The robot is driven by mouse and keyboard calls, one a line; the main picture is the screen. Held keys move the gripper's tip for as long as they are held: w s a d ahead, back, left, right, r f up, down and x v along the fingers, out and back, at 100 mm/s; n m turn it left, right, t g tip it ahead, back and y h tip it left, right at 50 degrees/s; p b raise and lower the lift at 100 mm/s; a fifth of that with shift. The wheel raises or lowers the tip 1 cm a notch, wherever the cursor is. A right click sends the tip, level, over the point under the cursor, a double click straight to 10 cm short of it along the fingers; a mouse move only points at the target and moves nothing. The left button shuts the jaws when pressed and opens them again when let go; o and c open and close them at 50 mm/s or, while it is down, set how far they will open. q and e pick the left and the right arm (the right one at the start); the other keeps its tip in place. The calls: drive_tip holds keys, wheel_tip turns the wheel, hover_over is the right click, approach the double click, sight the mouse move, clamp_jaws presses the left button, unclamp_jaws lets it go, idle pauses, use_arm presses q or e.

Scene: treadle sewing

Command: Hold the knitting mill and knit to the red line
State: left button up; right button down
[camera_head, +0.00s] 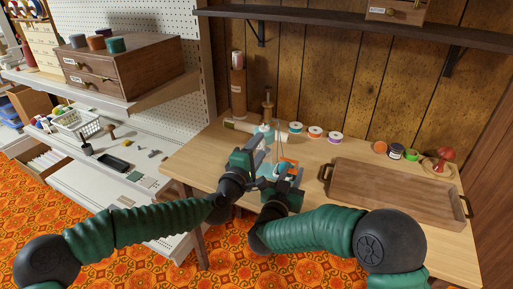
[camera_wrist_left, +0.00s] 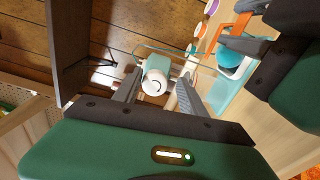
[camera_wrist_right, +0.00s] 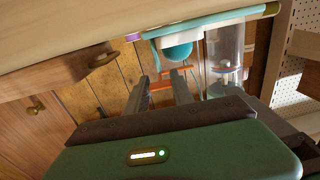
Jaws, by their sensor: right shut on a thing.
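The knitting mill is teal and white with a clear tube (camera_wrist_right: 228,55) and stands near the front left of the table. Its round white-and-teal end (camera_wrist_left: 155,82) sits between the spread fingers of my left gripper (camera_wrist_left: 158,88). I cannot tell whether they touch it. An orange crank part (camera_wrist_left: 236,28) shows beside the teal dome (camera_wrist_right: 178,53). My right gripper (camera_wrist_right: 160,85) is shut on a small orange piece, apparently the crank handle, close below the dome. A short red-orange line (camera_wrist_right: 220,68) shows at the clear tube. My grippers partly hide the mill in the head view.
A wooden tray (camera_head: 385,190) fills the table's right side. A shelf (camera_head: 370,22) hangs above. White shelving (camera_head: 100,140) stands left.

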use_arm(q)
drive_tip(key=shift+o, duration=0.4)
drive_tip(key=shift+a+r, duration=0.1)
drive_tip(key=shift+a, duration=0.05)
drive_tip(key=v, duration=1.2)
drive_tip(key=shift+w, duration=0.1)
